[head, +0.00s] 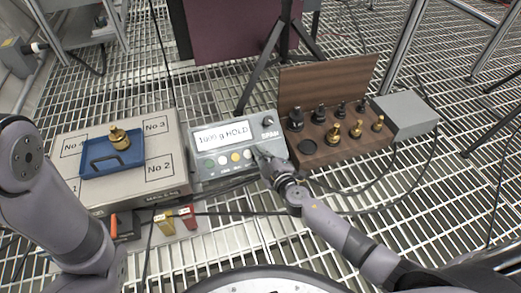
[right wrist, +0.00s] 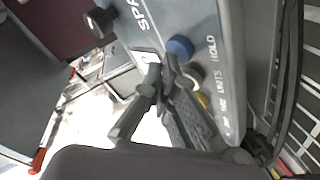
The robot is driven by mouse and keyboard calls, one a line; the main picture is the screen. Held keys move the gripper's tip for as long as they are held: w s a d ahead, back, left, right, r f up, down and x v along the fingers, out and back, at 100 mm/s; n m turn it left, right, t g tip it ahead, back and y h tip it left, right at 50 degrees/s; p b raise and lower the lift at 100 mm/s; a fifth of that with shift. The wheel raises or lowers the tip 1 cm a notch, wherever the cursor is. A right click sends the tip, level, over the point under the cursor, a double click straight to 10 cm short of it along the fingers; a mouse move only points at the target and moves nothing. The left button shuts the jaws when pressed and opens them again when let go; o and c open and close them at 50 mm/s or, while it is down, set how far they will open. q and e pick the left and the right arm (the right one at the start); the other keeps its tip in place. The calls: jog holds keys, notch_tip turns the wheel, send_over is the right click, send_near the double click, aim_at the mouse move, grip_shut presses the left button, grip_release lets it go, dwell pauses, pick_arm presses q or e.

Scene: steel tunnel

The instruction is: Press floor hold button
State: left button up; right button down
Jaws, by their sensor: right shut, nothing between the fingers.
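The grey scale indicator (head: 222,136) stands on the grating floor, its display (head: 222,135) reading "1000 g HOLD". A row of round buttons runs along its lower front, with a yellow one (head: 235,157) near the middle. In the right wrist view a blue button (right wrist: 180,47) sits beside the printed word HOLD, with a white button and a yellow button (right wrist: 203,100) along the row. My right gripper (head: 262,155) is shut and empty, its fingertips (right wrist: 160,68) close by the blue button; contact cannot be told. My left gripper is not in view.
Left of the indicator, a platform scale (head: 110,190) bears a blue tray (head: 100,168) with a brass weight (head: 118,137). Right of it stands a wooden weight case (head: 325,145) and a grey box (head: 405,115). Tripod legs rise behind. Cables cross the grating.

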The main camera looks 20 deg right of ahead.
jog(key=shift+s+r, duration=0.15)
jog(key=shift+r, duration=0.05)
jog(key=s+r+p, duration=0.1)
jog(key=r+p, duration=0.1)
jog(key=s+r+p, duration=0.2)
jog(key=shift+s+d+r+p, duration=0.1)
jog(key=shift+s+r+p, duration=0.05)
jog(key=shift+r+p, duration=0.2)
jog(key=shift+r, duration=0.1)
dwell(0.8)
